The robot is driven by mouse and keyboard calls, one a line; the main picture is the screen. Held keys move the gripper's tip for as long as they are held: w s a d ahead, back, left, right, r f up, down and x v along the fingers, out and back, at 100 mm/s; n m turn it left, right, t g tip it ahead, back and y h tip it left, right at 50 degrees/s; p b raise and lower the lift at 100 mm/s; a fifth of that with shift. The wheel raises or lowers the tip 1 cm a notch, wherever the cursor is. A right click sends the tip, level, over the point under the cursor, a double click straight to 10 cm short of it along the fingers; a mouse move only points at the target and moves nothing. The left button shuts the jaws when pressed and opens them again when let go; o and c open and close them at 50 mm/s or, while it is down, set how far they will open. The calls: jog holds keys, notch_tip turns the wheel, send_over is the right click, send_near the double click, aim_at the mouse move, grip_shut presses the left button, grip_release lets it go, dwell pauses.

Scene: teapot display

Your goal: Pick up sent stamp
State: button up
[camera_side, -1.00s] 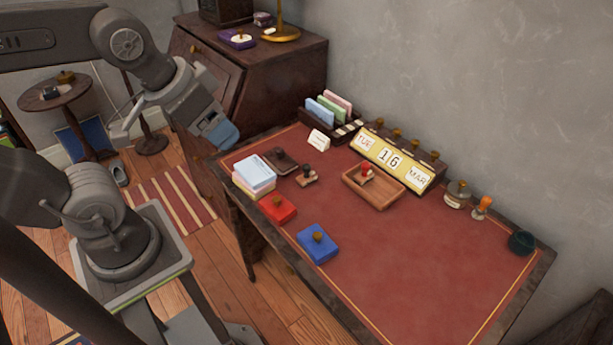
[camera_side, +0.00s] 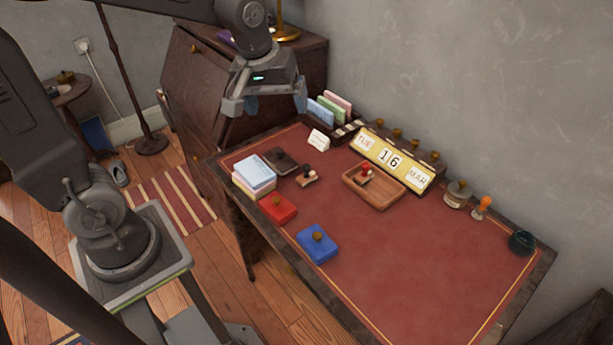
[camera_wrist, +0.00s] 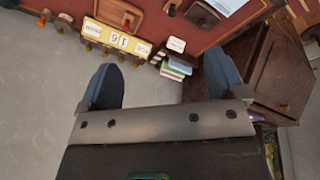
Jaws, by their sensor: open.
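I cannot read which stamp is the sent stamp. A stamp with a red handle (camera_side: 367,171) stands in a wooden tray (camera_side: 385,201) on the red-topped desk. A stamp with a dark knob (camera_side: 308,173) stands left of the tray, beside a dark flat pad (camera_side: 281,160). A grey-knobbed stamp (camera_side: 457,192) and an orange-handled stamp (camera_side: 483,206) stand near the wall at right. My gripper (camera_side: 272,104) is open and empty, above the desk's far left end, apart from all stamps. In the wrist view my gripper (camera_wrist: 164,78) has nothing between its fingers.
A calendar (camera_side: 391,160) and a card rack (camera_side: 330,108) line the wall side. A small white card (camera_side: 319,139) stands near the rack. Red (camera_side: 279,210) and blue (camera_side: 316,246) boxes and stacked paper (camera_side: 254,177) lie along the left edge. The desk's front right is clear.

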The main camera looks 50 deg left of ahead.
jog(key=w+a+f+n+g, duration=0.1)
jog(key=w+a+f+n, duration=0.15)
jog(key=w+f, duration=0.3)
jog(key=n+g, duration=0.2)
jog(key=n, duration=0.6)
send_over(308, 174)
jog(key=shift+m, duration=0.25)
jog(key=f, duration=1.9)
jog(key=shift+w+d+f, duration=0.2)
jog(key=shift+d, duration=0.15)
jog(key=shift+s+a+f, duration=0.1)
jog(key=shift+a+f, duration=0.1)
jog(key=shift+f, duration=1.35)
jog(key=shift+s+a+f, duration=0.1)
jog(key=shift+a+f, duration=0.05)
jog(key=shift+f, duration=1.4)
jog(key=c, duration=1)
